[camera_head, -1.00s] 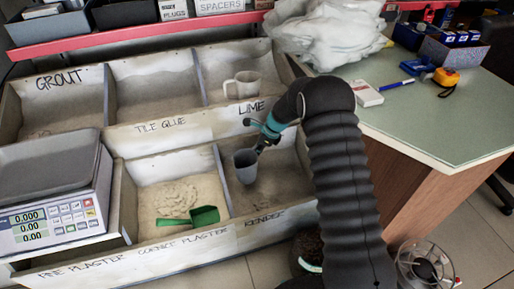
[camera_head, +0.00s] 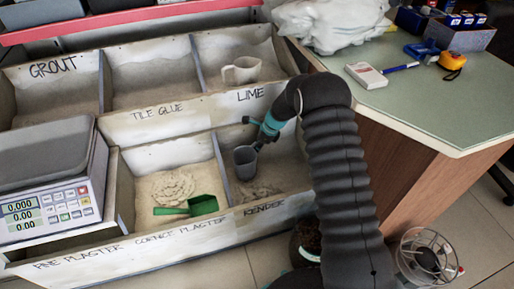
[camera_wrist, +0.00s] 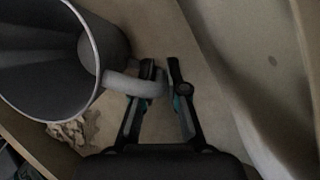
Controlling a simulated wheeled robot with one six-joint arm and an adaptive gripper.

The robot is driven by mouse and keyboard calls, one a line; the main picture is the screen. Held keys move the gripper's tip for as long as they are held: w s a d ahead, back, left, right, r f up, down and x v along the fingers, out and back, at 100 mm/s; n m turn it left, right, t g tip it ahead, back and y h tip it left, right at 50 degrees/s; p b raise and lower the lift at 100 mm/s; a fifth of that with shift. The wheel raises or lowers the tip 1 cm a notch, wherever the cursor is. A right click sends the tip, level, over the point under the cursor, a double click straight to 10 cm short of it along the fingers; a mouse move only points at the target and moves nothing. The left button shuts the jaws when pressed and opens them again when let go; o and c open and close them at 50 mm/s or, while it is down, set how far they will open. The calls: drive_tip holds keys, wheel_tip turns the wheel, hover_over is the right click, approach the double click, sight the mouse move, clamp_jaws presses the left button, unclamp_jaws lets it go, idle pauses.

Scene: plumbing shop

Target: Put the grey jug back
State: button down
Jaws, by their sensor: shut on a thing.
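The grey jug (camera_head: 245,160) is in the render compartment (camera_head: 278,187), at the front right of the bins. My gripper (camera_head: 263,139) is beside it, on its upper right, and is shut on its handle. In the wrist view the jug (camera_wrist: 50,55) fills the upper left with its open rim facing the camera. The two fingers of my gripper (camera_wrist: 162,82) close around the pale grey handle (camera_wrist: 130,84). The jug looks roughly upright. I cannot tell whether its base touches the material below.
A cream jug (camera_head: 241,70) stands in the lime compartment behind. A scale (camera_head: 45,195) stands at the far left. A green-topped counter (camera_head: 425,95) is at the right.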

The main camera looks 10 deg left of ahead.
drive_tip(key=shift+f+b, duration=0.4)
drive_tip(key=shift+f, duration=0.35)
drive_tip(key=c, duration=1.1)
unclamp_jaws()
drive_tip(key=v, duration=1.2)
drive_tip(key=shift+s, duration=0.1)
